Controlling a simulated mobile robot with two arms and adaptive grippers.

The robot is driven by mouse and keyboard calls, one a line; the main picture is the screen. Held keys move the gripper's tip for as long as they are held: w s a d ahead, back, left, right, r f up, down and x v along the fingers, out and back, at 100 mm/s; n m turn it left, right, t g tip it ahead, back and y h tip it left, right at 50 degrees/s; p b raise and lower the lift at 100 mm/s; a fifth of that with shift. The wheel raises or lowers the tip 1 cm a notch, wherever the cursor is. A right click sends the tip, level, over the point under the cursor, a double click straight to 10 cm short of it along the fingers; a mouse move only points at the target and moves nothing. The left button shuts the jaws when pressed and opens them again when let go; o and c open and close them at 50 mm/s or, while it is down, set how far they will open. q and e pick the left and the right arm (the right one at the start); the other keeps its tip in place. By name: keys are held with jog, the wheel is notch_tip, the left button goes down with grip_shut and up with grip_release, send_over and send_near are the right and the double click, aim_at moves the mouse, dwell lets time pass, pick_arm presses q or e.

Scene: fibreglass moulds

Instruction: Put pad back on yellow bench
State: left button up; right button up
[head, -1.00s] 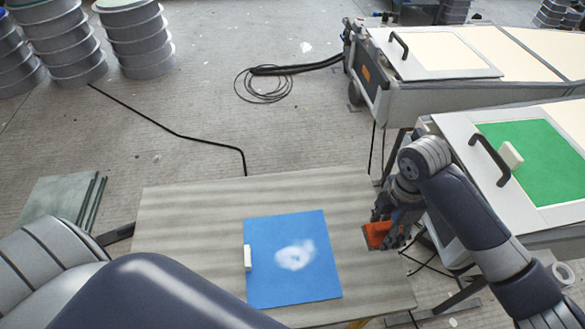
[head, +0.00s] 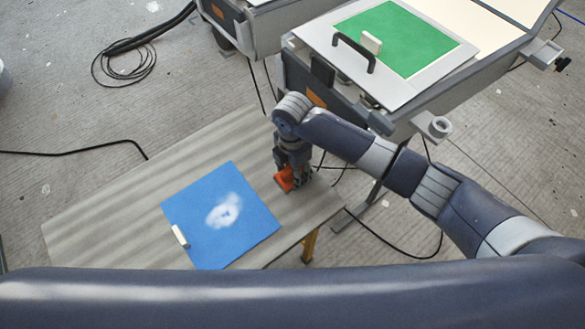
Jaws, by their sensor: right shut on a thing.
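The orange pad (head: 284,180) is in my right gripper (head: 291,180), whose fingers are shut on it. The gripper points down at the bench's far right edge. The pad is at or just above the top; I cannot tell whether it touches. The bench (head: 110,215) has a grey, streaked top and a yellow leg (head: 309,245) below its right end. My left gripper is not in view.
A blue sheet (head: 240,235) with a white smear and a pale block (head: 180,236) lies on the bench. Behind stands a mould with a green panel (head: 400,35) and dark handle (head: 353,52). Cables (head: 125,65) lie on the floor. The bench's left part is clear.

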jog(key=o, duration=1)
jog(key=shift+f, duration=0.1)
jog(key=shift+o, duration=0.2)
notch_tip(320, 180, up, 12)
jog(key=shift+r, duration=0.2)
jog(key=shift+s+f, duration=0.1)
